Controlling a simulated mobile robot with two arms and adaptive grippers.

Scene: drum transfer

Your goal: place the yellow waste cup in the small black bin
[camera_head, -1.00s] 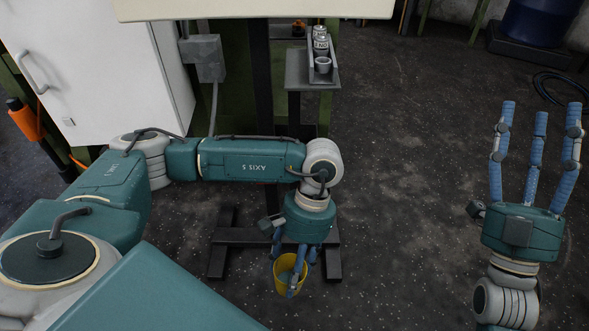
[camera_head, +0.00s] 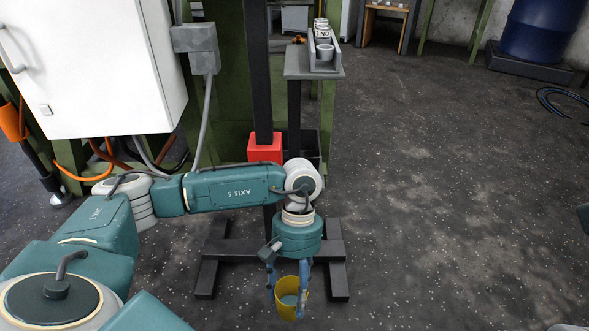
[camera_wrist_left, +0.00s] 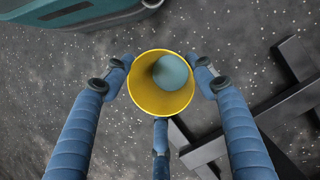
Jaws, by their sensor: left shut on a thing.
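The yellow cup (camera_head: 289,311) hangs upright in my left gripper (camera_head: 288,285), above the dark floor. In the left wrist view I look down into the yellow cup (camera_wrist_left: 139,103); a pale blue-grey round patch shows inside. The left fingers (camera_wrist_left: 163,88) are shut on it, one on each side of the rim and a third at its lower edge. A dark, box-like shape (camera_head: 312,147) stands behind the left arm, partly hidden; I cannot tell whether it is the small black bin. My right gripper is not recognisable in view.
A red box (camera_head: 265,149) is behind the left arm. A grey stand (camera_head: 300,68) carries several small cups. Its black floor frame (camera_head: 230,247) lies close to the held cup. A white cabinet (camera_head: 95,90) stands at left, a blue drum (camera_head: 545,30) far right.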

